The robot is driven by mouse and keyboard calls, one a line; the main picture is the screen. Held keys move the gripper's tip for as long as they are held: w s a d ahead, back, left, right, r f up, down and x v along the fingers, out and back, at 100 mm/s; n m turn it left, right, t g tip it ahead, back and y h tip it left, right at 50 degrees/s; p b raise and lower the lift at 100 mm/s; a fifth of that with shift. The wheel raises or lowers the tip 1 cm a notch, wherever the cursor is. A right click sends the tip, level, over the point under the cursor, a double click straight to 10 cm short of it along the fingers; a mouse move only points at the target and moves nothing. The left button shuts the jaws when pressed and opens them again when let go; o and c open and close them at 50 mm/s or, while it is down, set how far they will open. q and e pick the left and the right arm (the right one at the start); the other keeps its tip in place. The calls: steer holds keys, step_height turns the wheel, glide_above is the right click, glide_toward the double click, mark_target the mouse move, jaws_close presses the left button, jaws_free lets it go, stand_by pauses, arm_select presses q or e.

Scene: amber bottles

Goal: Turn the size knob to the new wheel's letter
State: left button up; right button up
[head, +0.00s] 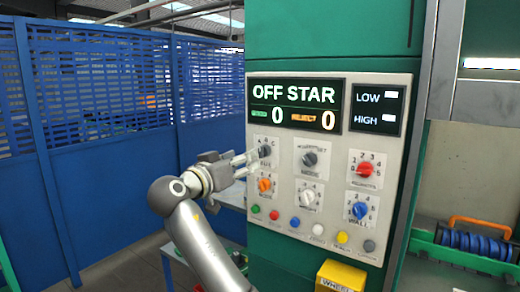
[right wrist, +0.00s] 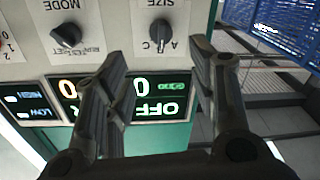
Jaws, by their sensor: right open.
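The size knob (head: 265,151) is a dark grey dial at the upper left of the knob rows on the light control panel (head: 335,240). In the right wrist view the size knob (right wrist: 161,32) appears upside down under its SIZE label, with small letters around it. My right gripper (head: 247,162) is open in front of this knob. In the right wrist view its fingers (right wrist: 158,56) are spread with the knob seen between them; contact cannot be told. No letter on a new wheel is readable. My left gripper is not in view.
The mode knob (head: 309,159) sits beside the size knob; red (head: 365,169), orange (head: 265,185), white (head: 308,197) and blue (head: 360,211) knobs are close by. Coloured buttons run below. A yellow box (head: 341,276) juts out under the panel. Blue wheels (head: 475,243) lie in a green tray.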

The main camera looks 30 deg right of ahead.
mark_target(260, 152)
steer(key=p+x, duration=0.4)
steer(key=x, duration=0.5)
steer(key=shift+w+d+f, duration=0.15)
steer(key=shift+w+d, duration=0.25)
steer(key=shift+d, duration=0.15)
steer(key=c, duration=1)
